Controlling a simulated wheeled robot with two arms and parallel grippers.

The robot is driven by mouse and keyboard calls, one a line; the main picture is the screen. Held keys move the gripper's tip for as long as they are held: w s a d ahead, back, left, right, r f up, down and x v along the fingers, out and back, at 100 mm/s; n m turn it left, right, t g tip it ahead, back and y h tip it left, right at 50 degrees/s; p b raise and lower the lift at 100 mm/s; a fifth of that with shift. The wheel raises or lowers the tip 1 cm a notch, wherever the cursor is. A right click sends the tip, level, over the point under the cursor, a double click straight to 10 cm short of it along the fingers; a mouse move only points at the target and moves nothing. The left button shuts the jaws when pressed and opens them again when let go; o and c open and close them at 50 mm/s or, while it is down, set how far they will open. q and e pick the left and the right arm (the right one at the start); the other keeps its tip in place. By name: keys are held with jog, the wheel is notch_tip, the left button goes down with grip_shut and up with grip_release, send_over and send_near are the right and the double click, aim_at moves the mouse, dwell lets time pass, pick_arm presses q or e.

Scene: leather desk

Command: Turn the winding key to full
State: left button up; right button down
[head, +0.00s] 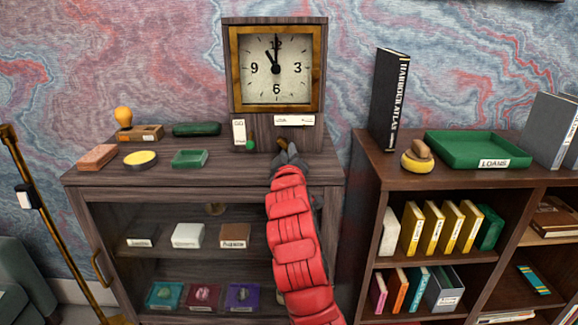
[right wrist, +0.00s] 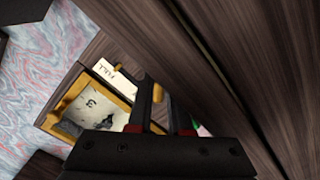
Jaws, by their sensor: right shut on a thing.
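The wooden clock (head: 276,68) stands on the cabinet top, its hands near eleven o'clock. It also shows tilted in the right wrist view (right wrist: 78,103). The brass winding key (head: 281,140) is low on the clock's front, under a white scale label (head: 294,121); the label's FULL end (right wrist: 114,74) shows in the right wrist view. My right gripper (head: 288,152) is at the key and shut on it. Its dark fingers hide most of the key, so its exact angle is hard to tell. My left gripper is not in view.
A GO label (head: 239,131) and a green knob (head: 250,145) are just left of the key. A bookcase (head: 372,166) stands right.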

jog(key=m+b, duration=0.3)
jog(key=f+m+b, duration=0.1)
jog(key=m+b, duration=0.1)
jog(key=shift+a+m+b, duration=0.3)
jog(key=shift+b, duration=0.05)
jog(key=m+b, duration=0.2)
jog(key=shift+a+m, duration=0.15)
jog(key=shift+m, duration=0.25)
jog(key=m+b, duration=0.1)
jog(key=m, duration=0.1)
jog(key=shift+a+r+m+b, duration=0.1)
jog(key=shift+a+m+b, duration=0.05)
jog(key=shift+m+b, duration=0.2)
jog(key=m+b, duration=0.1)
jog(key=m, duration=0.1)
jog(key=shift+a+m, duration=0.15)
jog(key=shift+m, duration=0.2)
jog(key=m, duration=0.2)
jog(key=shift+a+r+m+b, duration=0.2)
jog(key=shift+m+b, duration=0.1)
jog(key=shift+b, duration=0.1)
jog(key=m, duration=0.3)
jog(key=shift+a+r+m, duration=0.1)
jog(key=shift+r+m, duration=0.1)
jog(key=shift+m, duration=0.1)
jog(key=shift+r+m+b, duration=0.15)
jog(key=shift+m+b, duration=0.15)
jog(key=shift+m, duration=1.4)
jog(key=shift+a, duration=0.1)
